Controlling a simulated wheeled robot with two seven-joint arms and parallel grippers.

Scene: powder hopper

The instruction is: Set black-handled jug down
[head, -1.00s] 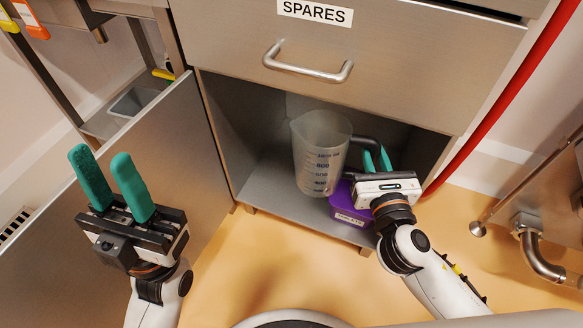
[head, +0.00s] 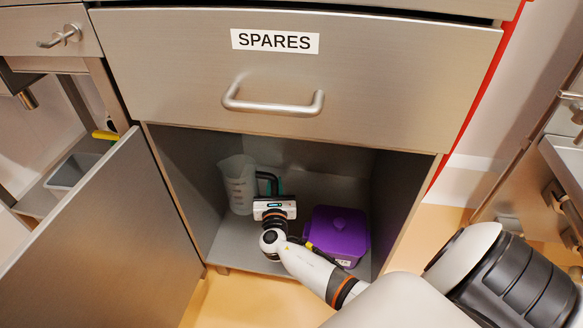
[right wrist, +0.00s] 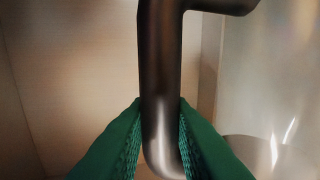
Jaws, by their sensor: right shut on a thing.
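The clear measuring jug (head: 238,186) with the black handle (head: 266,180) stands upright inside the open lower cabinet, towards its left side. I cannot tell for sure whether its base touches the cabinet floor (head: 230,240). My right gripper (head: 272,190) reaches into the cabinet and is shut on the handle. In the right wrist view, the green fingers (right wrist: 160,140) press on both sides of the dark handle (right wrist: 160,80), and part of the clear jug body (right wrist: 270,110) shows at the right. My left gripper is out of view.
A purple lidded box (head: 337,232) stands on the cabinet floor to the right of my right wrist. The open cabinet door (head: 105,225) is at the left. The SPARES drawer (head: 290,75) is shut above. Some floor at the cabinet's front left is free.

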